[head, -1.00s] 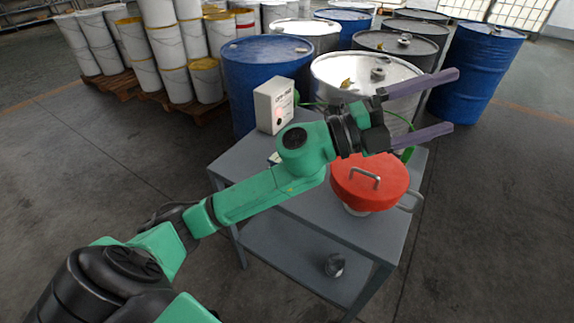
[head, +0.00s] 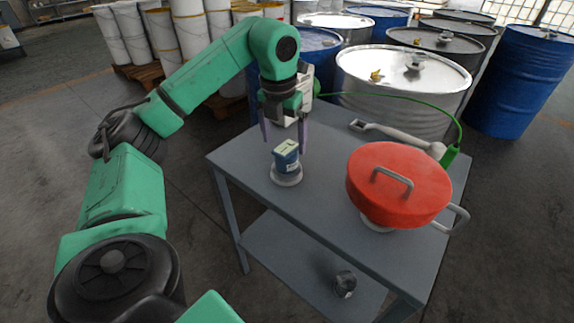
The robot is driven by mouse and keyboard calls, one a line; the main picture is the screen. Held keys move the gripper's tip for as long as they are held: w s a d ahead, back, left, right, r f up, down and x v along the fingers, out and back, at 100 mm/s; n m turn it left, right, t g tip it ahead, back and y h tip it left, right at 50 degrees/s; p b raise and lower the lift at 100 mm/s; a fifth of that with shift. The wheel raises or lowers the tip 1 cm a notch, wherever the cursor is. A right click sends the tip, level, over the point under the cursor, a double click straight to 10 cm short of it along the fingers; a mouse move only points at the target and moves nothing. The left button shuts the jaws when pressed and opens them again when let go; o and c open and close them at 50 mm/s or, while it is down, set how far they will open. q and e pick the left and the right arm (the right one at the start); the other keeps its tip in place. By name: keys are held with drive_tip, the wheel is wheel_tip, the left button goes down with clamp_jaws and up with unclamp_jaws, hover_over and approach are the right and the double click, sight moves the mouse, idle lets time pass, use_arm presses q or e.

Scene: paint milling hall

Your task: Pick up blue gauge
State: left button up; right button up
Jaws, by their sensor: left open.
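The blue gauge (head: 286,157) stands upright on a round pale base (head: 287,176) on the grey table's (head: 330,190) left part. It has a pale top face. My left gripper (head: 285,146) is open and points down at the gauge. Its two purple fingers show on the left and right of the gauge's upper part, seemingly just behind it. I cannot tell whether they touch it. My right gripper is not in view.
A red-lidded pot (head: 400,184) with handles stands on the table's right. A grey handled tool (head: 400,138) with a green cable lies behind it. A dark object (head: 344,284) sits on the lower shelf. Drums stand behind.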

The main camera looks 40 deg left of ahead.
use_arm(q)
drive_tip(key=f, duration=0.5)
drive_tip(key=shift+w+f, duration=0.2)
drive_tip(key=shift+w, duration=0.2)
drive_tip(key=shift+r, duration=0.1)
clamp_jaws()
drive_tip(key=shift+r, duration=0.1)
wheel_tip(320, 180, up, 11)
drive_tip(key=shift+w+d+f+p, duration=0.1)
drive_tip(key=shift+p, duration=1.1)
wheel_tip(320, 180, up, 9)
drive_tip(key=p, duration=0.6)
wheel_tip(320, 180, up, 11)
drive_tip(key=p, duration=1.2)
hover_over(286, 147)
